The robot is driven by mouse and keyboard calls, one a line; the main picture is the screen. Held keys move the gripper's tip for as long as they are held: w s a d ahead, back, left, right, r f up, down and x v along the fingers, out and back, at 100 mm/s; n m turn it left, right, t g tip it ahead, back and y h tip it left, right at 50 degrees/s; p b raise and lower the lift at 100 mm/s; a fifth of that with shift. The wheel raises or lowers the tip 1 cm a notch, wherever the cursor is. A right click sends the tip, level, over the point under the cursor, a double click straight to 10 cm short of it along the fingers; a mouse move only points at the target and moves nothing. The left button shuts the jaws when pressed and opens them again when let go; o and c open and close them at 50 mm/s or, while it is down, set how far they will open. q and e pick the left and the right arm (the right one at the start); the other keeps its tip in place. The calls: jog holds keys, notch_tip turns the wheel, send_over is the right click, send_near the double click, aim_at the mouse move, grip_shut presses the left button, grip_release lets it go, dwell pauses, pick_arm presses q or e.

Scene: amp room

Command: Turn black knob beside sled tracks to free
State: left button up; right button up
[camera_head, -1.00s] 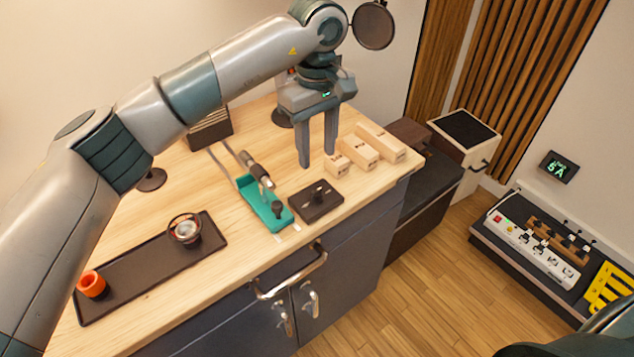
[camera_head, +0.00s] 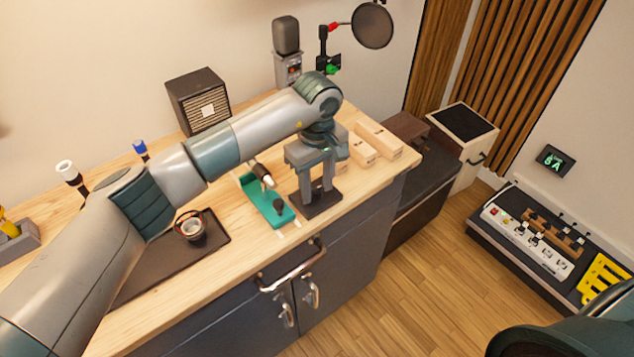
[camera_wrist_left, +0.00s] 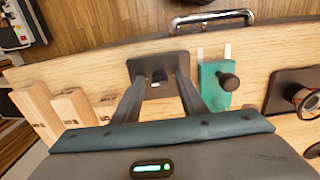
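A black square plate (camera_head: 322,207) lies on the wooden bench, right of the teal sled (camera_head: 268,208). It also shows in the left wrist view (camera_wrist_left: 180,93), with a small dark knob (camera_wrist_left: 158,75) near its middle. My left gripper (camera_head: 316,197) points down over this plate. Its fingers are apart, one on each side of the knob in the left wrist view (camera_wrist_left: 160,78); I cannot tell whether they touch it. In the head view the fingers hide the knob. The sled bears another black knob (camera_wrist_left: 229,82). Pale track strips (camera_wrist_left: 227,52) show at its end. My right gripper is out of view.
Wooden blocks (camera_head: 378,138) stand behind and right of the gripper. A dark tray (camera_head: 160,262) with a round cup (camera_head: 191,228) lies to the left. A cabinet handle (camera_head: 290,272) juts from the front. A microphone (camera_head: 287,48) stands at the back.

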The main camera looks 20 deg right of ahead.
pick_arm(q)
jog(key=shift+c, duration=0.6)
grip_shut()
